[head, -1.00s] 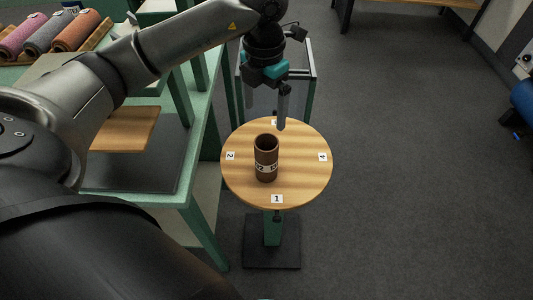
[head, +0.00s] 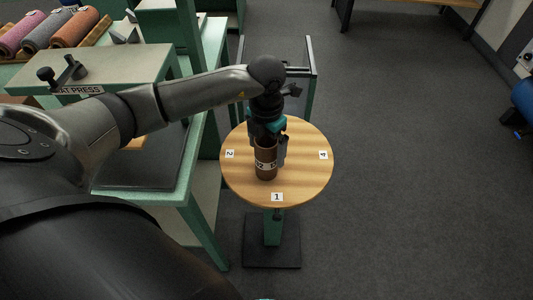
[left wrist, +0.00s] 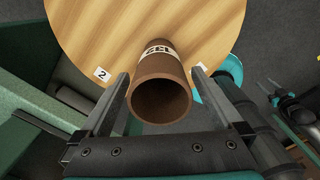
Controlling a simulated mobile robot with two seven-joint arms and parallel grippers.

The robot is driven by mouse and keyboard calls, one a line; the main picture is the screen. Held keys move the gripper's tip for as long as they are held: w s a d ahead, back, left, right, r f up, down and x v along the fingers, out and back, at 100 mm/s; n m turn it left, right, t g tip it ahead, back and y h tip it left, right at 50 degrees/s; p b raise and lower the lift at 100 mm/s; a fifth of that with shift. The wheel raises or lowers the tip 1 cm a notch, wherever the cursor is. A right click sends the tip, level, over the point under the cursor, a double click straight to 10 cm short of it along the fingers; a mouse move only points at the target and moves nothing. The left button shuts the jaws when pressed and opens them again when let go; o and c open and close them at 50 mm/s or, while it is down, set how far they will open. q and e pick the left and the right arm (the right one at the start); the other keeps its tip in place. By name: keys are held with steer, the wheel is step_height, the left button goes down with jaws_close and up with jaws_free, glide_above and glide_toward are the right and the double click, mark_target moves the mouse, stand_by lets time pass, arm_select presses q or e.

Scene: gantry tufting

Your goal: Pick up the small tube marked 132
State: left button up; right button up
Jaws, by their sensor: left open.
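The small brown tube (head: 266,172) stands upright on the round wooden table (head: 308,182). It is hollow and has a white label with dark marks, only partly readable here. In the left wrist view the tube (left wrist: 160,88) shows its open end towards the camera. My left gripper (head: 268,152) is over the tube from above, hiding its top in the head view. In the left wrist view the open fingers (left wrist: 160,76) lie on either side of the tube, with a gap visible on each side.
The round table carries number tags, such as tag 1 (head: 277,197) at its front. Rolled carpets (head: 75,28) lie at the back left.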

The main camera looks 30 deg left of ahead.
arm_select(q)
steer(key=c, duration=1.3)
steer(key=shift+r, duration=0.1)
steer(key=shift+c, duration=0.2)
